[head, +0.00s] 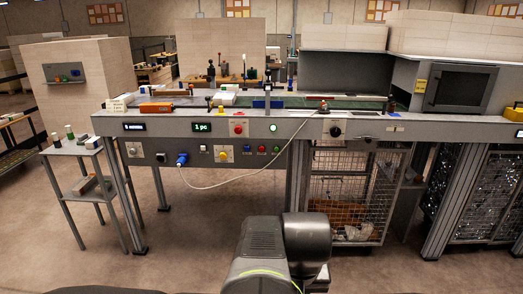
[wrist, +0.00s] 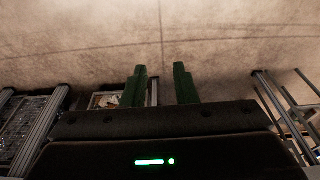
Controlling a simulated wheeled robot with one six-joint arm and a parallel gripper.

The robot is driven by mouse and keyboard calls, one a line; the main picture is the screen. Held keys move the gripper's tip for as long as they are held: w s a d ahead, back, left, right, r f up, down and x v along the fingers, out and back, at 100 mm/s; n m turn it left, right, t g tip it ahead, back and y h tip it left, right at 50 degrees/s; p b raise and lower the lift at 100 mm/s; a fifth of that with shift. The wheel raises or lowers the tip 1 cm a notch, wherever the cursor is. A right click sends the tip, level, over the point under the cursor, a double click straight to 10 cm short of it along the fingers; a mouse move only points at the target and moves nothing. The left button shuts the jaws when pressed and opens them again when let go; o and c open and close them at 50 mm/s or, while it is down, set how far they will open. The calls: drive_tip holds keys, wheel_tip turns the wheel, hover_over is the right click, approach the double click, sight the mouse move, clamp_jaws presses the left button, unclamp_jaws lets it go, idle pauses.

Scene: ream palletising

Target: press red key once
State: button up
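In the head view, a red round button (head: 238,129) sits on the upper front panel of the grey machine, to the right of a green "1 pc" display. In the head view my arm is at the bottom middle, and the fingers are not visible there.
A wire cage bin (head: 345,190) stands under the machine, right of centre. A small side table (head: 85,187) is at the left. The floor (head: 190,235) before the panel is clear.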

clamp_jaws()
idle(0.4)
drive_tip(key=shift+w+a, duration=0.1)
idle(0.7)
